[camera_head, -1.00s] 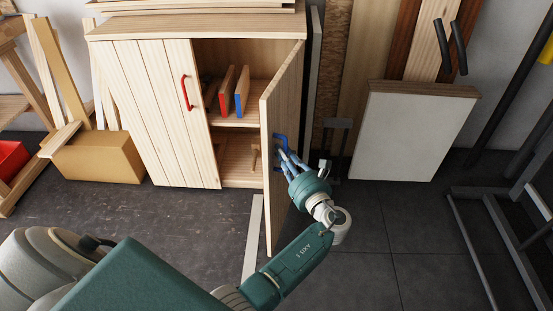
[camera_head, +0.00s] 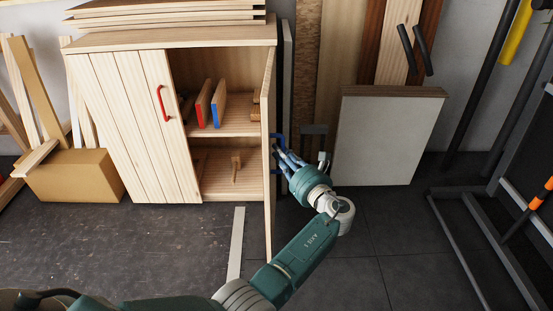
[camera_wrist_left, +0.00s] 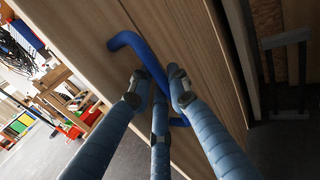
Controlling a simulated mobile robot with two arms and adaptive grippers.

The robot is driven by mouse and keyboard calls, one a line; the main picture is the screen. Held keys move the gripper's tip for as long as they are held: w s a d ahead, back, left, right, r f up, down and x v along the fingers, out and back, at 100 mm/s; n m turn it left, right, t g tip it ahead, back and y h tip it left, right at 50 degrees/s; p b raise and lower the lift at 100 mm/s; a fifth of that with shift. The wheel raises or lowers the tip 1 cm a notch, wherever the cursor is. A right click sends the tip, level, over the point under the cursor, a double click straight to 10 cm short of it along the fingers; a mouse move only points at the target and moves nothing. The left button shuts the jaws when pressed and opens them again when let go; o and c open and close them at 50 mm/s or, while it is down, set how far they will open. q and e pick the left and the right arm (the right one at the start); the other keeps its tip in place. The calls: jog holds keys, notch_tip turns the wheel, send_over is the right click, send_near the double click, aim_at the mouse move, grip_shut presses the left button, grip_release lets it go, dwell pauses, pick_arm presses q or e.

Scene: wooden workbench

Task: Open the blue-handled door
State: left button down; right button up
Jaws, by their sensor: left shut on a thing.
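The blue-handled door (camera_head: 268,190) is the right door of the wooden cabinet. It stands swung out toward me, seen nearly edge-on in the head view. My left gripper (camera_head: 280,155) is at the blue handle (camera_head: 275,140) on the door's outer face. In the left wrist view, the fingers (camera_wrist_left: 160,95) close around the blue handle (camera_wrist_left: 128,40), whose upper bend shows clear of them; its lower part is mostly hidden behind the fingers. My right gripper does not show.
The left door with a red handle (camera_head: 163,103) is shut. Inside the open side, a red-edged board (camera_head: 203,103) and a blue-edged board (camera_head: 218,108) stand on a shelf. A white panel (camera_head: 385,140) leans at the right. A cardboard box (camera_head: 75,176) sits at the left.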

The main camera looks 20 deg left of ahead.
aim_at(282, 135)
pick_arm(q)
jog(key=shift+d+f, duration=0.1)
jog(key=shift+f, duration=0.05)
jog(key=c, duration=1.7)
grip_release()
notch_tip(282, 135, up, 10)
jog(key=shift+r, duration=0.1)
jog(key=shift+c, duration=0.6)
